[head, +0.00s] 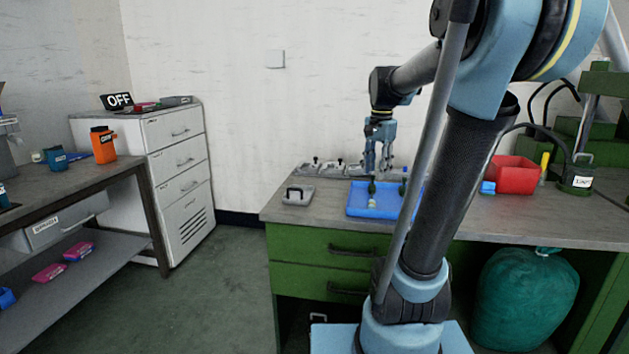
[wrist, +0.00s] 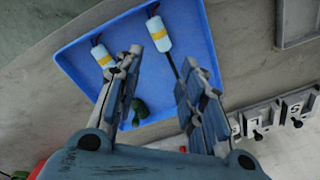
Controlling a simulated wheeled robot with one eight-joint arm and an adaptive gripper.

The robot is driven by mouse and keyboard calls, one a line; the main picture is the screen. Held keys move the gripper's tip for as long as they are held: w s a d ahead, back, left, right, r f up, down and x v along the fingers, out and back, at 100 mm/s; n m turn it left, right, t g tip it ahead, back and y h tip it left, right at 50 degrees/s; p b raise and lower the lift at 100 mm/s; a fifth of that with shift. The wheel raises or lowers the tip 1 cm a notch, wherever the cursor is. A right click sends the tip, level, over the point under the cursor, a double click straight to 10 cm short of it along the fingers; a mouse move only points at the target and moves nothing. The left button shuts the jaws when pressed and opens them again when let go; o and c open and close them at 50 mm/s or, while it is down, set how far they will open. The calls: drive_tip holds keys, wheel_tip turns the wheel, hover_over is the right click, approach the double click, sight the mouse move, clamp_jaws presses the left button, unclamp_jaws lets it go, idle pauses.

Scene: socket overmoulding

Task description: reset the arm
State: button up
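My gripper (head: 379,165) points down over the blue tray (head: 358,211) on the green workbench. In the wrist view my gripper (wrist: 158,78) has its two fingers spread apart, with nothing held between them. The blue tray (wrist: 82,66) lies below the fingers. Two pale blue and white parts with yellow bands lie in it, one at the top (wrist: 159,34) and one at the left (wrist: 101,54). A dark green piece (wrist: 139,108) lies between the fingers in the picture, partly hidden by the left finger. The height of the fingers above the tray is hard to tell.
A grey block with a handle (head: 298,195) sits left of the tray. A row of grey fixtures (head: 325,168) stands behind it. A red bin (head: 512,175) and a labelled weight (head: 577,178) stand to the right. The floor (head: 200,300) at left is clear.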

drive_tip(key=s+f+n+t, duration=0.1)
drive_tip(key=s+f+n, duration=0.8)
drive_tip(key=s+f, duration=1)
drive_tip(key=shift+s+n, duration=0.4)
drive_tip(key=shift+s, duration=0.45)
drive_tip(key=shift+a, duration=0.1)
